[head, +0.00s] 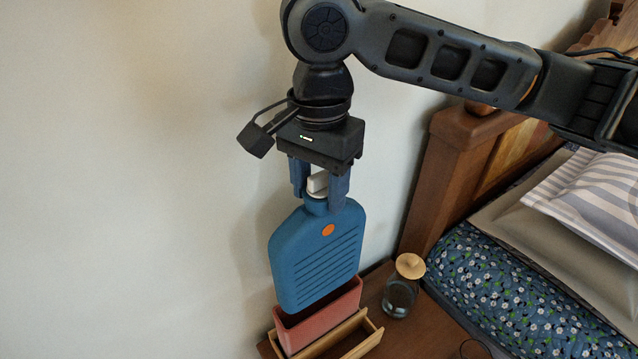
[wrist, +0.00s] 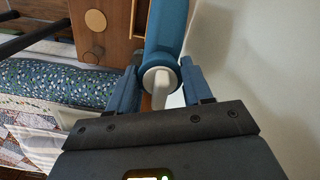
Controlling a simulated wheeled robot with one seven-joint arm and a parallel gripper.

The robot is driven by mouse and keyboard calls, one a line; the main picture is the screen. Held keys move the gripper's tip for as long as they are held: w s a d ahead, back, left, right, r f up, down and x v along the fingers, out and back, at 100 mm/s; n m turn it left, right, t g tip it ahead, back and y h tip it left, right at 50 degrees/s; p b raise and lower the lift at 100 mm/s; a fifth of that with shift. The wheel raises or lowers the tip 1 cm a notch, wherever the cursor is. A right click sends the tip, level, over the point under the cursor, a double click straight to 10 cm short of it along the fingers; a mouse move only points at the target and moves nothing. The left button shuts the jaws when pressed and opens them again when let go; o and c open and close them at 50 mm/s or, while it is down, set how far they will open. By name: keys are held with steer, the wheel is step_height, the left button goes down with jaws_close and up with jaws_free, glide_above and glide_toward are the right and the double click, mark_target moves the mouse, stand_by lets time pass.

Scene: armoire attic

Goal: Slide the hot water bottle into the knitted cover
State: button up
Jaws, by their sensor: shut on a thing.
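The hot water bottle (head: 312,262) is blue with ribs and an orange dot, and hangs upright with its white stopper (head: 318,182) at the top. My gripper (head: 320,190) is shut on its neck, and the stopper shows between the fingers in the wrist view (wrist: 160,82). The knitted cover seems to be the open-topped red, box-like sleeve (head: 318,322) below, standing on the wooden stand. The bottle's lower end is at the sleeve's mouth and overlaps its back edge in the head view; I cannot tell whether it is inside.
A glass jar with a wooden lid (head: 400,290) stands to the right. The bed (head: 520,290) is further right, and the wall (head: 130,180) is close behind.

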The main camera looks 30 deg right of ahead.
steer(key=shift+f, duration=0.55)
stand_by(0.4)
steer(key=shift+p, duration=0.4)
stand_by(0.8)
steer(key=shift+f+b, duration=0.45)
steer(key=shift+f, duration=0.65)
stand_by(1.3)
steer(key=shift+p, duration=0.4)
stand_by(0.7)
steer(key=shift+f+b, duration=0.7)
steer(key=shift+f, duration=1.3)
stand_by(0.3)
